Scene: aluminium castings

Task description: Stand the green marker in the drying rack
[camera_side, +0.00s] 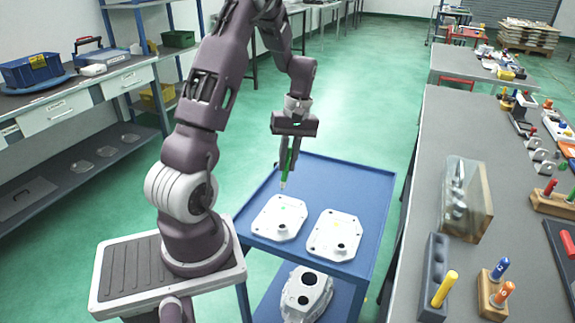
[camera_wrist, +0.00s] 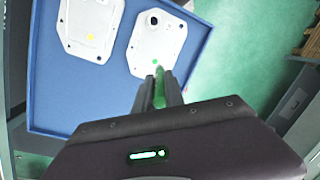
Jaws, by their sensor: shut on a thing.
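My gripper (camera_side: 290,158) is shut on the green marker (camera_side: 286,165) and holds it tip-down, nearly upright, above the blue cart. In the side view the marker's tip is above the back edge of the left casting. In the wrist view the green marker (camera_wrist: 160,92) shows between the fingers (camera_wrist: 158,90), its tip pointing at a casting. No part is clearly recognisable as the drying rack; a wooden block (camera_side: 488,292) with a blue and an orange marker and a dark holder (camera_side: 432,270) with a yellow marker stand on the right bench.
Two pale flat castings (camera_side: 278,218) (camera_side: 334,236) lie on the blue cart (camera_side: 368,182). One bears a yellow dot (camera_wrist: 89,36), the other a green dot (camera_wrist: 154,20). A larger casting (camera_side: 306,295) sits on the lower shelf. A clear-sided box (camera_side: 478,210) stands on the grey bench (camera_side: 420,150).

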